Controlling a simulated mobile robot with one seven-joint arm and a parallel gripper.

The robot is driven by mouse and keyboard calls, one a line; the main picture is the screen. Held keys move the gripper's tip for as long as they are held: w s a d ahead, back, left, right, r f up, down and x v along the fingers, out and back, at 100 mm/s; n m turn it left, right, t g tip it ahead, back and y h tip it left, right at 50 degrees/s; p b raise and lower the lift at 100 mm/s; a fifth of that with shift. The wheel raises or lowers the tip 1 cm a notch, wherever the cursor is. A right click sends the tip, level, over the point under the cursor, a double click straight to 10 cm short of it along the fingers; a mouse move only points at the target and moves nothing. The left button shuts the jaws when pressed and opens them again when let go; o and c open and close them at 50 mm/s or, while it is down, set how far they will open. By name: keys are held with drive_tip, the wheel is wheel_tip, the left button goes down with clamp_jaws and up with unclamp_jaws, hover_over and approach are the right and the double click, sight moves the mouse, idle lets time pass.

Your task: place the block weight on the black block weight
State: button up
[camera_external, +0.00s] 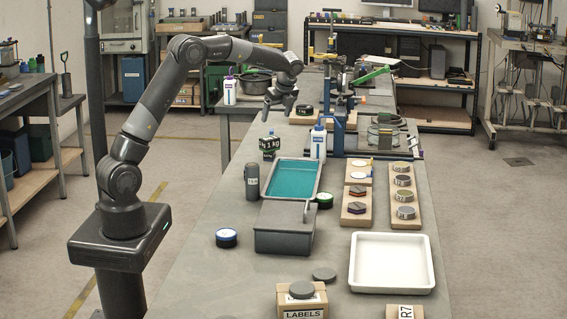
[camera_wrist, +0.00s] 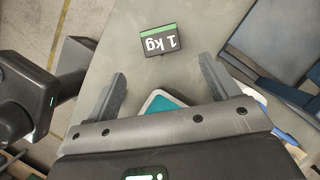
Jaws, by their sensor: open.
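A black block weight (camera_external: 269,147) with white "1 kg" lettering and a green band stands on the grey bench, behind the teal-lined tray. In the wrist view the block weight (camera_wrist: 160,43) lies beyond the fingertips, between their lines, with its lettering upside down. My gripper (camera_external: 278,115) is open and empty, pointing down above and slightly behind the block weight in the external view. The wrist view shows both fingers of my gripper (camera_wrist: 163,70) spread wide with nothing between them. I cannot make out a second block weight.
The teal-lined tray (camera_external: 266,192), a dark grey cylinder (camera_external: 252,182) and a grey lidded box (camera_external: 284,242) stand in front of the block weight. A white bottle (camera_external: 318,142) and blue-framed apparatus (camera_external: 338,135) stand to its right. A white tray (camera_external: 391,262) is nearer.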

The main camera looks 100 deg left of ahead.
drive_tip(key=d+r+n+t, duration=0.1)
drive_tip(key=d+r, duration=0.3)
drive_tip(key=d, duration=0.5)
drive_tip(key=d+r+n+t, duration=0.2)
drive_tip(key=d+r, duration=0.1)
drive_tip(key=d, duration=0.7)
drive_tip(key=d+r+n+t, duration=0.1)
drive_tip(key=d+r, duration=0.3)
drive_tip(key=d, duration=0.5)
drive_tip(key=s+d+f+n+t+h, duration=0.1)
drive_tip(key=s+d+f+n+t, duration=0.1)
drive_tip(key=s+d, duration=0.6)
drive_tip(key=s+d+f+n+t+h, duration=0.2)
drive_tip(key=s+d, duration=0.6)
drive_tip(key=d, duration=0.7)
drive_tip(key=shift+s+n+t, duration=0.15)
drive_tip(key=shift+n+t, duration=0.25)
drive_tip(key=shift+n, duration=0.1)
